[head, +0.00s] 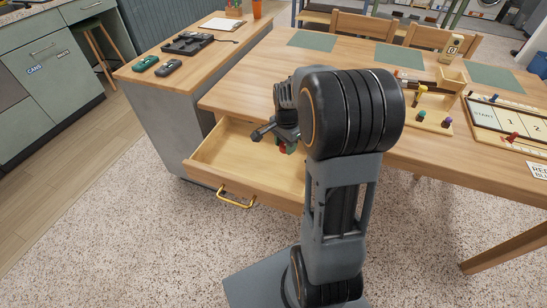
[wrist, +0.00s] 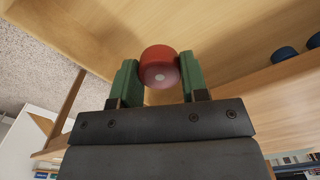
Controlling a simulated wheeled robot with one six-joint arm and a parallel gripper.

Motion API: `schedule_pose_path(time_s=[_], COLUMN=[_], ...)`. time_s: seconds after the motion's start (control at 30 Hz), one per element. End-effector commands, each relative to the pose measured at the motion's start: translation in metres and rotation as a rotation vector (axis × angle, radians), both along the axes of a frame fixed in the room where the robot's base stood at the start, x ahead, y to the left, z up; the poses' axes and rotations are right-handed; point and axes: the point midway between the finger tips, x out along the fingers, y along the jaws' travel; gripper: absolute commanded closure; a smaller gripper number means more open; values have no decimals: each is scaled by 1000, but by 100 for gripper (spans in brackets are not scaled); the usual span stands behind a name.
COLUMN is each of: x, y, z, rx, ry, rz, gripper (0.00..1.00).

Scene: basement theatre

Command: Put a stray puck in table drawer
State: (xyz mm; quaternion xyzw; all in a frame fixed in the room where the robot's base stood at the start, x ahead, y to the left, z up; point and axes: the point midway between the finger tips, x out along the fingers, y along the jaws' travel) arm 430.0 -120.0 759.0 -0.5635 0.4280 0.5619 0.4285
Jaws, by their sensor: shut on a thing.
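A red puck (wrist: 159,66) is held between the two green fingertips of my gripper (wrist: 160,78) in the wrist view. In the head view my gripper (head: 285,147) is over the open table drawer (head: 222,150), and a small bit of red shows at its fingers. The drawer is pulled out from under the wooden table (head: 240,95) and has a brass handle (head: 236,202). My arm hides the right part of the drawer. I cannot tell how far the puck is above the drawer floor.
Two blue pucks (wrist: 285,54) show at the right of the wrist view, on or behind a wooden edge. A game board (head: 510,122) and a wooden peg stand (head: 430,115) sit on the table's right. A side counter (head: 190,62) holds green-and-black devices. Speckled floor is clear in front.

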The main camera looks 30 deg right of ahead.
Motion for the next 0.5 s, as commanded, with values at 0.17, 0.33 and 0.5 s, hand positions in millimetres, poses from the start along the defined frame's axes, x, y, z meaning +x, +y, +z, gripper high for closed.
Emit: schedule_pose_path(time_s=[0.17,0.33,0.5], x=[18,26,29], y=[14,19,22], z=[-31,-43,-47], rx=[1,1,0], ry=[4,3,2], rz=[3,1,2], gripper=[81,81,81])
